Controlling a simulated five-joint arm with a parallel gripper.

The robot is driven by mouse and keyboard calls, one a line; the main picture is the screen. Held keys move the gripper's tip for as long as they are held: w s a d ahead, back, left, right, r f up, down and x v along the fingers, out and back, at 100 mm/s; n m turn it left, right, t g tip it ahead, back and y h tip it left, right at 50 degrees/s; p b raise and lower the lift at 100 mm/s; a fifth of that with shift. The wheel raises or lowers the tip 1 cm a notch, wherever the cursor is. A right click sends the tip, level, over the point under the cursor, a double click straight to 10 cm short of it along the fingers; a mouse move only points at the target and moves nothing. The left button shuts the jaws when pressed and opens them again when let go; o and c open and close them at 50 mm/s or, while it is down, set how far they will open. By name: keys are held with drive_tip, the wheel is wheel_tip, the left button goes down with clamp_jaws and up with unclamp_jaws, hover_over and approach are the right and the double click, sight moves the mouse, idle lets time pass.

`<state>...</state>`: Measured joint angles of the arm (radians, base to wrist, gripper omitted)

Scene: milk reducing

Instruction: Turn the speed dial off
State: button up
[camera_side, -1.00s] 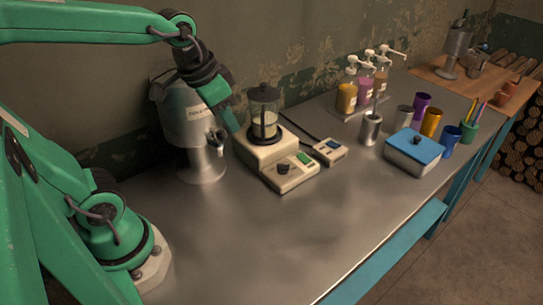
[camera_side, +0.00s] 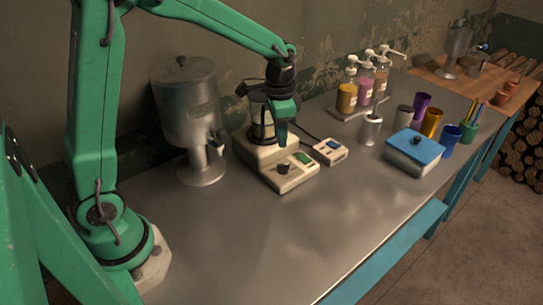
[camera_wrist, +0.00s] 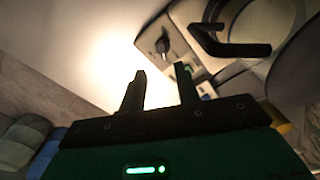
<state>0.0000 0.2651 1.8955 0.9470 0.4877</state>
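The black speed dial (camera_side: 284,168) sits on the sloped front panel of the cream stirrer base (camera_side: 262,152), left of a green display (camera_side: 303,158). In the wrist view the dial (camera_wrist: 163,45) lies just beyond the fingertips. My gripper (camera_side: 282,144) points down above the panel and appears slightly above the dial. In the wrist view my gripper (camera_wrist: 160,72) has its two fingers apart with nothing between them. A jar (camera_side: 262,115) stands on the base, partly hidden behind my gripper; its black handle (camera_wrist: 214,40) is close by in the wrist view.
A metal dispenser (camera_side: 190,105) stands left of the base. A small cream box with a display (camera_side: 330,152) is to the right. Pump bottles (camera_side: 365,88), cups and a blue-lidded box (camera_side: 415,147) stand farther right. The table front is clear.

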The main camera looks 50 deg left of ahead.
sight(283, 165)
drive_tip(key=shift+w+f, duration=0.3)
drive_tip(key=shift+f, duration=0.2)
drive_tip(key=shift+w+f, duration=0.3)
drive_tip(key=shift+f, duration=0.2)
drive_tip(key=shift+f, duration=0.1)
drive_tip(key=shift+f, duration=3.8)
clamp_jaws()
